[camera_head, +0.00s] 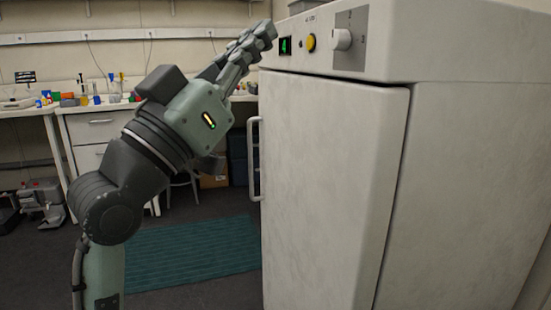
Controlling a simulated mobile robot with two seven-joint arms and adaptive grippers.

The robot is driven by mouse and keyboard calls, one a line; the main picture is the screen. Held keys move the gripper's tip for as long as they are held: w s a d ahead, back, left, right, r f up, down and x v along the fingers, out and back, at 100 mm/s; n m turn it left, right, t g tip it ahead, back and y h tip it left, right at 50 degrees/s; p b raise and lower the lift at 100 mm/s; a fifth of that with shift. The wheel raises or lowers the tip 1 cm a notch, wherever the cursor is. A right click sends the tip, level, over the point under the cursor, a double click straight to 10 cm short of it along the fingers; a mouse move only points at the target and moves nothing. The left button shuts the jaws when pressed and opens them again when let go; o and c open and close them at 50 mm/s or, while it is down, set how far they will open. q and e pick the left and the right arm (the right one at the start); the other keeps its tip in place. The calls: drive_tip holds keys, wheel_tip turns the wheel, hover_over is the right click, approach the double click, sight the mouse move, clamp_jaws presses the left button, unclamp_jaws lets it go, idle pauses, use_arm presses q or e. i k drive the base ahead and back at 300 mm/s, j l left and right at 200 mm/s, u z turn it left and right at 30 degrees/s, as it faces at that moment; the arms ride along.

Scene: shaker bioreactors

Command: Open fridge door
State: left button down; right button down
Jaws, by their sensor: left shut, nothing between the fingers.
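A large off-white fridge (478,185) fills the right side of the head view. Its door (325,170) faces left of centre and looks shut or nearly so, with a dark seam along its right edge. A pale vertical handle (254,160) sticks out from the door's left edge. My left gripper (262,38) is shut and empty, raised up and right beside the fridge's top left corner. It is above the handle and apart from it. My right gripper is not in view.
The fridge's top panel has a green display (285,46), a yellow button (311,42) and a white knob (341,39). A bench (30,110) with small colourful lab items stands at the back left. A teal mat (190,252) lies on open floor left of the fridge.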

sight(331, 148)
drive_tip(key=k, duration=1.05)
